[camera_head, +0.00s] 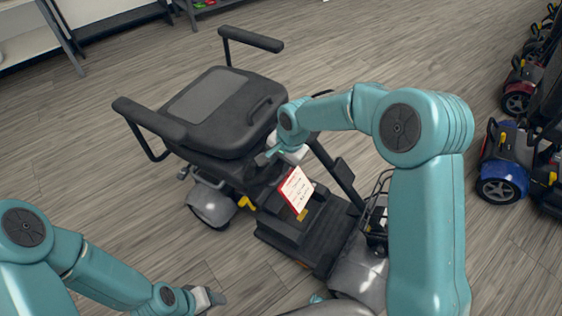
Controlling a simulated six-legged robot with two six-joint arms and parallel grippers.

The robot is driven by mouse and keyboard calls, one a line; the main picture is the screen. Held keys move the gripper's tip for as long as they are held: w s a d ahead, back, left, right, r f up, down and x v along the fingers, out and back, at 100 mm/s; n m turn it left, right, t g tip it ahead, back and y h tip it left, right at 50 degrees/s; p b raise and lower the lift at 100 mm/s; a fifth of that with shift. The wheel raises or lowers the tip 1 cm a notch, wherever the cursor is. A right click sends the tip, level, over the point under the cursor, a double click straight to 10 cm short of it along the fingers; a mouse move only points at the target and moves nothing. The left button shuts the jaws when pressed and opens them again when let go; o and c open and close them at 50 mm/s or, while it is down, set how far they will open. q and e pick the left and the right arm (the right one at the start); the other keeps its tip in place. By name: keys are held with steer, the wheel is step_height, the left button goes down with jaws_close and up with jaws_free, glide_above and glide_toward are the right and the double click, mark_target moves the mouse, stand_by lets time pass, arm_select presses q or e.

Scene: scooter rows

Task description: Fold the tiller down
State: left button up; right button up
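A mobility scooter stands in the middle, with a dark seat (225,105) folded flat. Its tiller (338,170) is a black post that rises from the front of the deck and leans back toward the seat. The top of the tiller is largely hidden behind my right arm. My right gripper (273,154) is at the seat's front edge, beside the upper tiller. Its fingers are small and partly hidden, so I cannot tell whether they hold anything. My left gripper (212,298) is low at the left, over bare floor and apart from the scooter.
A red and white tag (296,190) hangs above the scooter's deck (322,238). Two armrests (150,118) stick out beside the seat. Other scooters (505,180) stand in a row at the right. Shelving (95,25) is at the upper left. The wooden floor between is clear.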

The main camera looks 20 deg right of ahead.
jaws_close()
steer(key=shift+s+d+r, duration=0.8)
steer(key=shift+s+r, duration=0.1)
steer(key=shift+r, duration=0.1)
steer(key=shift+o, duration=1.8)
jaws_free()
steer(key=o, duration=0.3)
steer(key=p+v, duration=0.1)
steer(key=v, duration=1.5)
steer(key=shift+a+r+p, duration=0.1)
steer(key=shift+r+p, duration=0.05)
steer(key=shift+p, duration=0.25)
